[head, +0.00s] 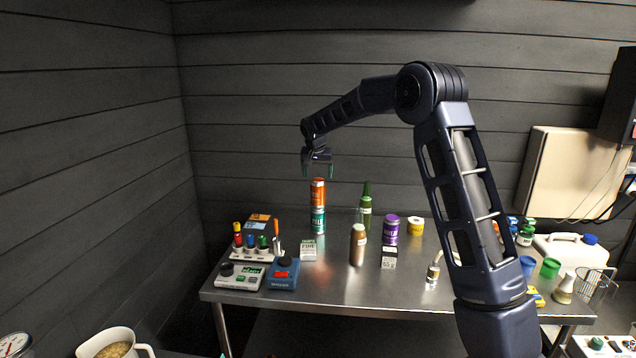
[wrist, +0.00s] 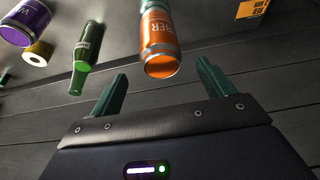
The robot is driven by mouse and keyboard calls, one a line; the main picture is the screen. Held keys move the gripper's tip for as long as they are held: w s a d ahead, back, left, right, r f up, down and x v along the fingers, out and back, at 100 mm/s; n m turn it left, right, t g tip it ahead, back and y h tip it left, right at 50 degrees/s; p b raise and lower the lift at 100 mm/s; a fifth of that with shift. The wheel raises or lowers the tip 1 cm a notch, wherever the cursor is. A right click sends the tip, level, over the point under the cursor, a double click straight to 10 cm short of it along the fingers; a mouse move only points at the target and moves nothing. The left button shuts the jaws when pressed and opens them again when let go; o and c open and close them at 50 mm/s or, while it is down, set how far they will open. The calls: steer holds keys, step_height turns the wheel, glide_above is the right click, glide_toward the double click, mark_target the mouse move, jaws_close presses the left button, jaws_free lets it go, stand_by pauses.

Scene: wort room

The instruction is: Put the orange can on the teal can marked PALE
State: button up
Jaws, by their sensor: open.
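The orange can (head: 318,191) stands upright on top of the teal can (head: 318,222) on the steel table, and the two look lined up. The teal can's lettering is too small to read. My gripper (head: 317,172) is just above the orange can, fingers spread. In the wrist view my gripper (wrist: 162,82) is open and empty, with the can beyond the fingertips, apart from both fingers.
A green bottle (head: 365,208), a brown bottle (head: 357,245) and a purple can (head: 390,230) stand to the right, with a yellow roll (head: 415,226) beyond. A small white box (head: 308,250) and control boxes (head: 284,273) are to the left. The front middle of the table is bare.

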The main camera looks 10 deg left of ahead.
steer(key=s+d+r, duration=0.5)
steer(key=d+r, duration=0.1)
steer(key=d, duration=0.2)
steer(key=s+d+r, duration=0.5)
steer(key=d, duration=0.3)
steer(key=s+d+r, duration=0.3)
steer(key=s+d, duration=0.9)
steer(key=s+d+f, duration=0.3)
steer(key=s+d, duration=0.1)
steer(key=s, duration=0.5)
steer(key=s+d+f, duration=0.2)
steer(key=s+d, duration=0.3)
steer(key=s, duration=0.4)
steer(key=s+d+f, duration=0.3)
steer(key=s+d, duration=0.1)
steer(key=s, duration=0.5)
steer(key=shift+d+f, duration=0.25)
steer(key=shift+f, duration=0.05)
